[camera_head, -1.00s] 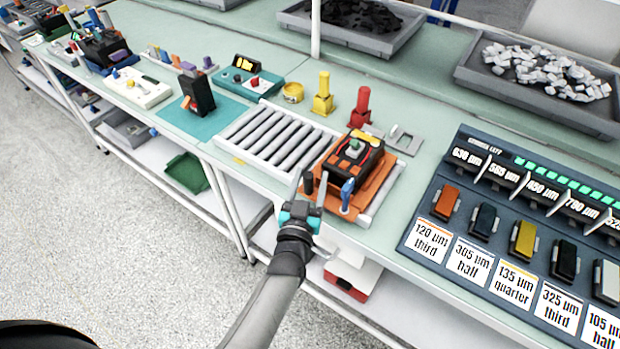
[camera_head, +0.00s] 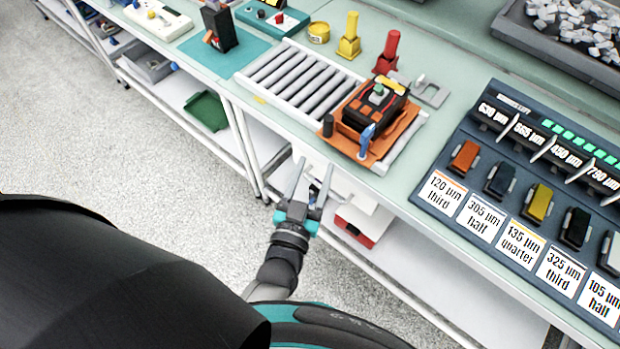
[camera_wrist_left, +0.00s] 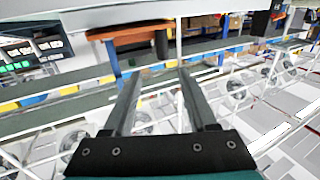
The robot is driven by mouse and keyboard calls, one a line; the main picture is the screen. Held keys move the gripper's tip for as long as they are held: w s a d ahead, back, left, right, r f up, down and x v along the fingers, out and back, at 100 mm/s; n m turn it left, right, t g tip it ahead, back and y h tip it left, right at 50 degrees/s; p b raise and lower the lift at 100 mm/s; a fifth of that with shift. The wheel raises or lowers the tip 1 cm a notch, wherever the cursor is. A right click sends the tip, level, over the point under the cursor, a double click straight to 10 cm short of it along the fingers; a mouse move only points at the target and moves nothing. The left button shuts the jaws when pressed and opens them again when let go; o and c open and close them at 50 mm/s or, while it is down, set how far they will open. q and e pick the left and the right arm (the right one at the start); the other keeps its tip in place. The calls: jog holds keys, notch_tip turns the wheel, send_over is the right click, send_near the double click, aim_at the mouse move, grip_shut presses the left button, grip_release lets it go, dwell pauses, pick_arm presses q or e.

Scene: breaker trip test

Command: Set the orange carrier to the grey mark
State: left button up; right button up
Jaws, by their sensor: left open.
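The orange carrier (camera_head: 403,131) is a flat orange plate on the right end of the roller track. A black and orange breaker unit (camera_head: 375,108) sits on it. A black post (camera_head: 328,126) and a blue post (camera_head: 366,134) stand at its front side. My left gripper (camera_head: 314,167) is open and empty, in front of the bench edge and apart from the carrier. In the left wrist view, the carrier (camera_wrist_left: 130,38) shows beyond the open fingers (camera_wrist_left: 160,92). I cannot make out a grey mark for certain. My right gripper is not in view.
The roller track (camera_head: 300,78) lies left of the carrier, with a small yellow mark (camera_head: 260,100) on its front edge. Yellow (camera_head: 349,38) and red (camera_head: 387,55) handled pieces stand behind. A grey bracket (camera_head: 430,92) lies right. A labelled rack (camera_head: 520,190) fills the right side.

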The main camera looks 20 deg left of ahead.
pick_arm(q)
jog(key=shift+s, duration=1.15)
jog(key=s+d+f+m+g+h+b, duration=0.15)
jog(key=s+f+g, duration=0.25)
jog(key=f, duration=0.9)
jog(key=s+f+m+g+h+b, duration=0.1)
jog(key=s+f+g+b, duration=0.3)
jog(key=f, duration=0.9)
jog(key=s+a+f+g+y+b, duration=0.1)
jog(key=s+a+f+g, duration=0.3)
jog(key=s+f, duration=0.4)
jog(key=s+a+f+g+y+b, duration=0.1)
jog(key=s+a+f+g+b, duration=0.1)
jog(key=s+a+f+g, duration=0.3)
jog(key=s+f, duration=0.4)
jog(key=s, duration=0.3)
jog(key=shift+s+a, duration=0.2)
jog(key=shift+a, duration=0.05)
